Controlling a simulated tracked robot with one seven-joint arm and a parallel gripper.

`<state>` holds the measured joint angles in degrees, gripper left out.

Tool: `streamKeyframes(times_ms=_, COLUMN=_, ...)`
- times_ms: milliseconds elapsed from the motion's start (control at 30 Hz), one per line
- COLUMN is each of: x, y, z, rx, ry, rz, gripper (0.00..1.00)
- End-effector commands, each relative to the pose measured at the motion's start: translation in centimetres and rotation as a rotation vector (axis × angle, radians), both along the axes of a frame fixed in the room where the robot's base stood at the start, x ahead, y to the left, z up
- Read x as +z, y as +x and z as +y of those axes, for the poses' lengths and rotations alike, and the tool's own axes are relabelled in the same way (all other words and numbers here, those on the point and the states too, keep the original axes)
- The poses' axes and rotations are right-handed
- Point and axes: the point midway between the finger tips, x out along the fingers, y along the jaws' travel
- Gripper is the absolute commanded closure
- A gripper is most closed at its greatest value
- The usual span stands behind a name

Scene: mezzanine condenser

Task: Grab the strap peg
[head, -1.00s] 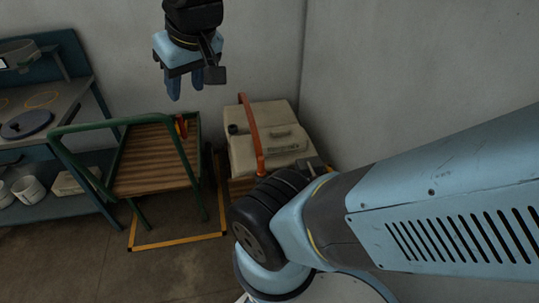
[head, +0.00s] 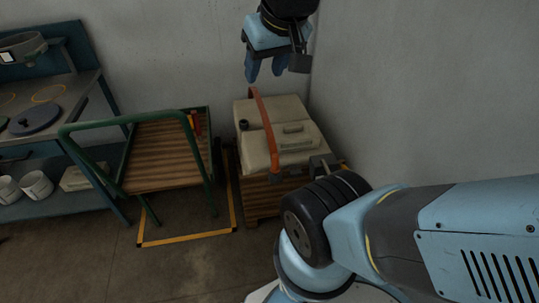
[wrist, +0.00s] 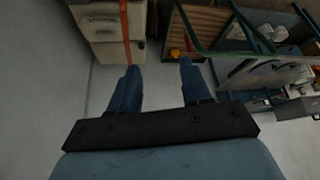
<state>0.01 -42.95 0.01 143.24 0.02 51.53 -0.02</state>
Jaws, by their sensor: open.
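My gripper (head: 265,76) is open and empty, high in front of the wall and above the beige containers in the head view. Its two blue fingers point down; they also show, well apart, in the wrist view (wrist: 159,66). An orange strap (head: 265,125) runs over the beige containers (head: 283,142), with dark grey blocks near its lower end. A small red and yellow piece (head: 195,122) sits at the right side of the green cart; it also shows in the wrist view (wrist: 176,53). I cannot tell for sure which piece is the strap peg. Nothing touches the fingers.
The green-framed cart (head: 66,132) with a slatted wooden deck stands left of the containers, inside yellow floor lines (head: 187,238). A blue workbench (head: 100,98) with a round dark lid and white pots is at the far left. The wall is bare at the right.

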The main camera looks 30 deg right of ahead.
Motion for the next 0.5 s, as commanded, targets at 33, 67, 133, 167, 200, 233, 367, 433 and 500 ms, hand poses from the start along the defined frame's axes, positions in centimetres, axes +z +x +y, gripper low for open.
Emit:
streamKeyframes(times_ms=33, x=0.0, y=0.2, z=0.0, rx=-0.001, ry=0.0, rz=0.001, gripper=0.47)
streamKeyframes(times_ms=67, x=-0.1, y=0.3, z=0.0, rx=0.0, ry=0.001, rz=0.002, gripper=0.44)
streamKeyframes(times_ms=133, x=-0.4, y=1.1, z=0.1, rx=-0.002, ry=0.005, rz=0.004, gripper=0.38)
streamKeyframes(times_ms=167, x=-0.5, y=1.5, z=0.2, rx=-0.003, ry=0.006, rz=0.005, gripper=0.38)
streamKeyframes(times_ms=200, x=-0.8, y=2.2, z=0.6, rx=-0.005, ry=0.008, rz=0.006, gripper=0.38)
streamKeyframes(times_ms=233, x=-1.1, y=2.9, z=1.1, rx=-0.006, ry=0.01, rz=0.007, gripper=0.38)
streamKeyframes(times_ms=367, x=-2.7, y=6.1, z=1.4, rx=-0.017, ry=0.026, rz=0.01, gripper=0.38)
streamKeyframes(times_ms=433, x=-3.7, y=7.9, z=1.3, rx=-0.024, ry=0.034, rz=0.01, gripper=0.38)
streamKeyframes(times_ms=500, x=-4.8, y=9.7, z=1.1, rx=-0.032, ry=0.043, rz=0.008, gripper=0.38)
